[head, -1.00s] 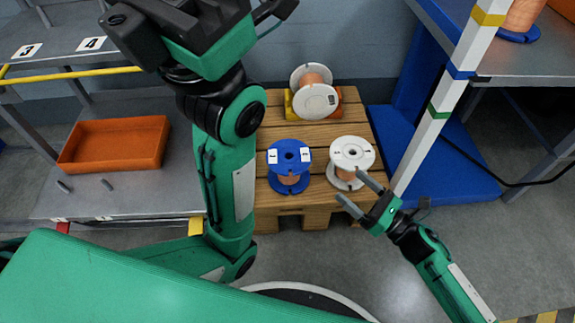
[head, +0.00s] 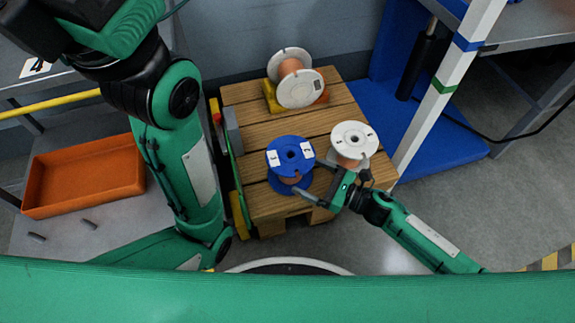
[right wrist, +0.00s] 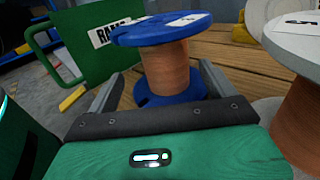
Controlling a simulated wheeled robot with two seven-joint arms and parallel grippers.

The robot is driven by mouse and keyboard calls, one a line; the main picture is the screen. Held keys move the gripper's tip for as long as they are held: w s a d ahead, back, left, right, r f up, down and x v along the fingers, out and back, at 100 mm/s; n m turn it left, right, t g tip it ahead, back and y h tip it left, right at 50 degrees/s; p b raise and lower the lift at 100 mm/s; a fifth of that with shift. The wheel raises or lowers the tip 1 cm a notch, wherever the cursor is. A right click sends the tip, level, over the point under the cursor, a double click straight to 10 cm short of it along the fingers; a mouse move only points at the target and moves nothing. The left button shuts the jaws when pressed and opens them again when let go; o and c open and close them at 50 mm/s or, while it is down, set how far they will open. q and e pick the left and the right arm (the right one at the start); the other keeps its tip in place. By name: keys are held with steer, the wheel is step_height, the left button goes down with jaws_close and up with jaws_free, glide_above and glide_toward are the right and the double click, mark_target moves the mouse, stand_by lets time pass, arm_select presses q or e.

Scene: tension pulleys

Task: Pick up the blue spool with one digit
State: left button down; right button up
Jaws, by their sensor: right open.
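The blue spool (head: 290,152) with copper winding stands upright at the front of the wooden pallet. Its top flange carries two white labels whose marks are too small to read. In the right wrist view the blue spool (right wrist: 165,68) stands straight ahead. My right gripper (head: 312,181) is low at its front right side. In the wrist view the open fingers (right wrist: 160,88) lie left and right of the copper winding, under the top flange. I cannot tell whether they touch it. My left arm is at the left; its gripper is out of view.
A white-flanged spool (head: 354,136) stands close at the right of the blue one, next to my right gripper. Another white spool (head: 297,88) lies on its side in a cradle on the pallet (head: 240,97). A green ramp (right wrist: 72,45) stands at the pallet's left side. An orange tray (head: 82,176) is far left.

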mark_target(284, 160)
steer(key=x, duration=0.3)
steer(key=shift+w+a+b, duration=0.1)
steer(key=shift+a+b, duration=0.15)
steer(key=shift+b, duration=0.15)
steer(key=b+x, duration=0.1)
steer(key=x, duration=0.1)
steer(key=b+x, duration=0.1)
steer(key=x, duration=0.1)
steer(key=shift+w+d+r+b, duration=0.2)
steer(key=shift+w+r+b, duration=0.1)
steer(key=shift+w+a+r, duration=0.1)
steer(key=shift+w+a, duration=0.2)
steer(key=shift+a, duration=0.25)
steer(key=c, duration=1.4)
steer(key=shift+c, duration=0.3)
steer(key=shift+r, duration=0.15)
